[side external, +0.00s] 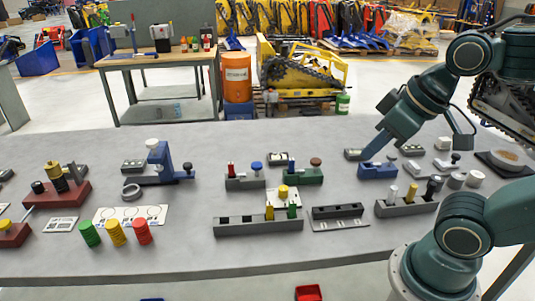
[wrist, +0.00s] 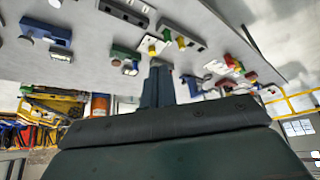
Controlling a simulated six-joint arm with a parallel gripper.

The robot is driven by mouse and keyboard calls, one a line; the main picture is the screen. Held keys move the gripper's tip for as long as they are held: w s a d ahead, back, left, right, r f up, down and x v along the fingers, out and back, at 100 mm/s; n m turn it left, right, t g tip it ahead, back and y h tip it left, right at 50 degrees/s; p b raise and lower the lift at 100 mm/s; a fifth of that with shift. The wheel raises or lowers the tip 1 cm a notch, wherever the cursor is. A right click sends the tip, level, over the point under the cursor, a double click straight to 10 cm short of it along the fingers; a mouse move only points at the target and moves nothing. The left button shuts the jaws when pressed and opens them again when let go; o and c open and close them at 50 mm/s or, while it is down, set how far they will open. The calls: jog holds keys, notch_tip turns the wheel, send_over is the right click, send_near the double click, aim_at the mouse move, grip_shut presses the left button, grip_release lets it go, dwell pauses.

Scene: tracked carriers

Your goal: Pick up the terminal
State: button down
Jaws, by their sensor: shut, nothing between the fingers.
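No part is clearly marked as the terminal. Small grey blocks with pale tops are possible matches: one (side external: 278,159) behind the green fixture, one (side external: 412,150) right of my gripper, and one (side external: 133,166) at the left. In the wrist view, one such block (wrist: 130,68) lies beside the green fixture. My gripper (side external: 372,152) hangs above the table near the blue fixture (side external: 377,171). Its fingers are together and empty; they also show in the wrist view (wrist: 158,80). They look apart from every part.
Slotted grey rails (side external: 258,228) stand on the grey table (side external: 330,262). A white card (side external: 130,214) with green, yellow and red cylinders is front left. The front edge is mostly clear.

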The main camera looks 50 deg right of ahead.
jog(key=c, duration=1.3)
grip_release()
jog(key=shift+w, duration=0.1)
jog(key=w+d+m+g+y, duration=0.15)
jog(key=w+d+m, duration=0.35)
jog(key=w+m, duration=0.85)
jog(key=w+d+f+m+y, duration=0.1)
jog(key=w+d+f+m, duration=0.6)
jog(key=d+m, duration=0.4)
jog(key=shift+w+d+f+m+g+y, duration=0.35)
jog(key=shift+f+m, duration=0.4)
jog(key=shift+m, duration=0.5)
jog(key=shift+s+a+f, duration=0.1)
jog(key=shift+a+f, duration=0.05)
